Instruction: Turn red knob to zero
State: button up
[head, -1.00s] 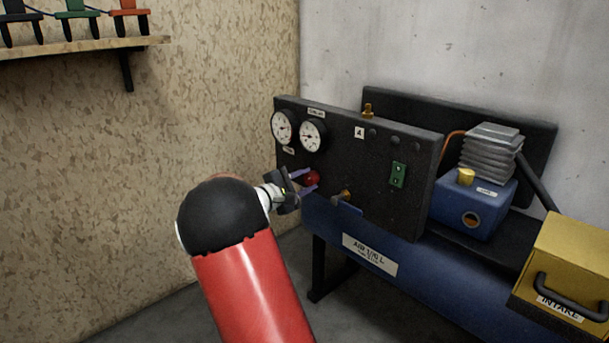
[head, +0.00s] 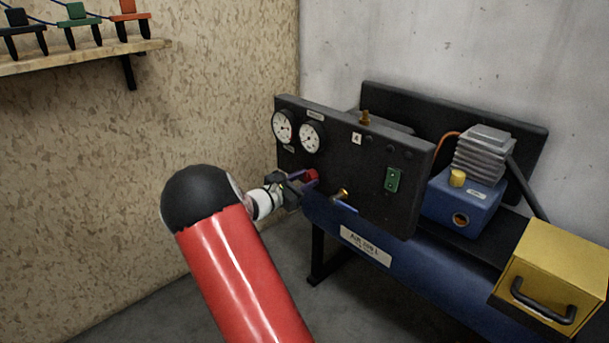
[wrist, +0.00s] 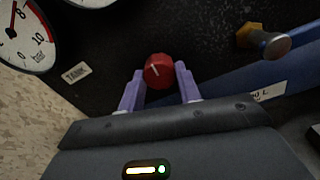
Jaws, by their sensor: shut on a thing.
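The red knob (head: 312,176) sits low on the left part of the black panel (head: 352,182), below the two gauges. In the wrist view the knob (wrist: 158,71) shows a short white mark on its face, tilted toward the upper left. My gripper (head: 307,181) is at the panel, its purple fingers on either side of the knob. In the wrist view my gripper (wrist: 160,82) is shut on the knob. The fingers partly cover the knob in the head view.
A brass valve with a blue lever (head: 344,203) is just right of the knob. A green switch (head: 393,180) is further right. Two gauges (head: 310,137) are above. A blue tank (head: 410,265) lies below, and a yellow intake box (head: 560,265) stands at right.

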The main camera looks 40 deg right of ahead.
jog(key=shift+n, duration=0.3)
jog(key=o, duration=1)
jog(key=shift+c, duration=0.2)
jog(key=a, duration=0.7)
jog(key=shift+s+a, duration=0.3)
jog(key=shift+a, duration=0.1)
